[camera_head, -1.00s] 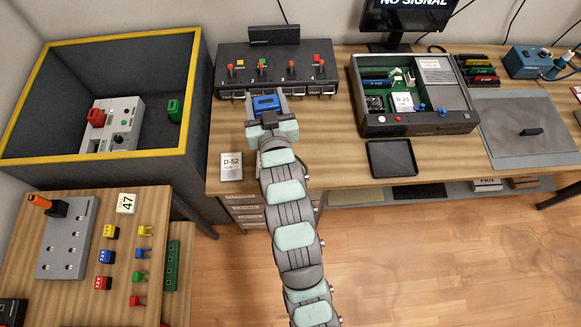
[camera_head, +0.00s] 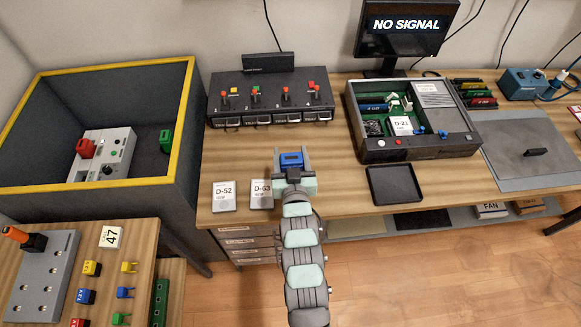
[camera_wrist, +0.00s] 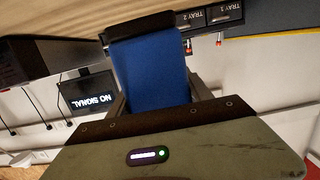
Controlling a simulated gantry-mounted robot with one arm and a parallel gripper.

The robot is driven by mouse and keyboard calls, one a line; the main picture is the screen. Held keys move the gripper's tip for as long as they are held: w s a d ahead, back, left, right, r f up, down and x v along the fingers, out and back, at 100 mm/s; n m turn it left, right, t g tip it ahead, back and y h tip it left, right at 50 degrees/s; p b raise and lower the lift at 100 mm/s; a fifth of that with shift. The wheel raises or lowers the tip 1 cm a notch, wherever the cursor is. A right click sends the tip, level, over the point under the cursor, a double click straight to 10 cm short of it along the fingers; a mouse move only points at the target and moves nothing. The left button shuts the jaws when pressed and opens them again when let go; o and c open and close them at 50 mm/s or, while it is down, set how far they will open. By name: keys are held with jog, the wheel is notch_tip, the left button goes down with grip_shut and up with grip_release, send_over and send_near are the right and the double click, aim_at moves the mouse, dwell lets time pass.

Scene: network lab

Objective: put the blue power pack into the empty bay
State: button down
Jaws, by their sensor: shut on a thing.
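My gripper (camera_head: 291,155) is shut on a blue pack (camera_head: 291,160), seen in the head view in front of the black lever unit, above the wooden bench. The wrist view shows the blue pack (camera_wrist: 151,75) large between the fingers, with a black end piece at its far end. Several drawer fronts line the lower edge of the black lever unit (camera_head: 268,93); small TRAY labels on them show in the wrist view. I cannot tell which opening is the empty bay. An open chassis (camera_head: 375,149) with green boards stands right of my gripper.
A black tray (camera_head: 394,184) lies before the chassis. Cards D-52 (camera_head: 223,195) and D-63 (camera_head: 261,195) lie at the bench's front left. A yellow-rimmed bin (camera_head: 178,130) stands left. Small coloured blocks, some blue (camera_head: 86,296), sit on the lower left table. A monitor (camera_head: 405,25) stands behind.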

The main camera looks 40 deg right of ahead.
jog(key=shift+f, duration=2.8)
jog(key=shift+f+b, duration=0.1)
jog(key=shift+b, duration=0.2)
jog(key=shift+c, duration=2.2)
grip_release()
